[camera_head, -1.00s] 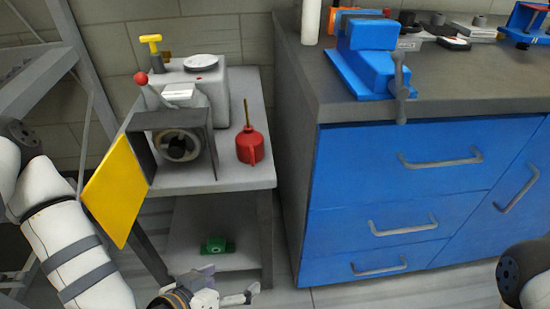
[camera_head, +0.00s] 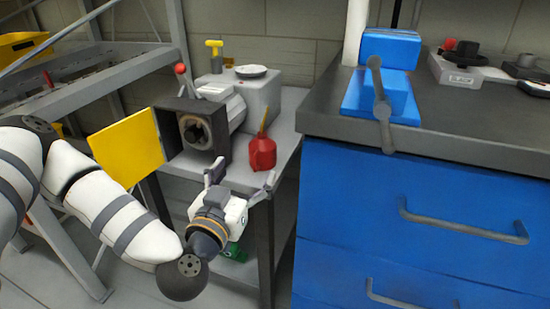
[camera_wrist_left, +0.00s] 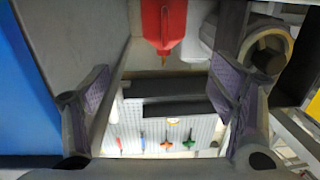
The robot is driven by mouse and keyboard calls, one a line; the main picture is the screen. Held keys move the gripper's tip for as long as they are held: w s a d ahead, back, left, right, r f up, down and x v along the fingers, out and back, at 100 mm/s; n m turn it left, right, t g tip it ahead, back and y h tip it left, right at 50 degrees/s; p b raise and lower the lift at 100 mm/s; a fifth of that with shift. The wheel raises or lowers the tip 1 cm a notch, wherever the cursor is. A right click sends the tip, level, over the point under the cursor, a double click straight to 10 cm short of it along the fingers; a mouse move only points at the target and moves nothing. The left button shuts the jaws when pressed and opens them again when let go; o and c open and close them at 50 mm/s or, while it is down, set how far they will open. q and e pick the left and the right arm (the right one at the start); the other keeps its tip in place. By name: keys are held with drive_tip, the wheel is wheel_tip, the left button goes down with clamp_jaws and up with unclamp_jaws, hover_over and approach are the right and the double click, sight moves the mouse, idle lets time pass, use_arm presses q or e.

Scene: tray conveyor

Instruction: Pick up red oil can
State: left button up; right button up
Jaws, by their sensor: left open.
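The red oil can (camera_head: 262,153) stands upright near the front right of the grey side table (camera_head: 284,160), its thin spout pointing up. My left gripper (camera_head: 243,178) is open and empty, just in front of the can and a little lower in the head view, with its fingers spread towards it. In the left wrist view the red oil can (camera_wrist_left: 165,25) appears upside down at the top, partly cut off by the frame edge. It lies beyond the open left gripper (camera_wrist_left: 160,95), with no contact visible. My right gripper is not in view.
A grey machine (camera_head: 250,95) with a yellow panel (camera_head: 128,148) stands left of the can. A blue drawer cabinet (camera_head: 400,215) with a dark top and a blue vise (camera_head: 385,95) is on the right. A green object (camera_head: 235,252) is below, partly hidden by my gripper.

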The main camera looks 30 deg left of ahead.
sight(258, 151)
use_arm(q)
drive_tip(key=x, duration=0.3)
drive_tip(key=b+x, duration=0.1)
drive_tip(key=x, duration=0.3)
drive_tip(key=f+b+x, duration=0.1)
drive_tip(key=x, duration=0.3)
drive_tip(key=shift+s+a, duration=0.15)
drive_tip(key=shift+a, duration=0.15)
drive_tip(key=shift+w+a+r, duration=0.1)
drive_tip(key=shift+w+r, duration=0.05)
drive_tip(key=shift+w, duration=0.35)
drive_tip(key=c, duration=1.4)
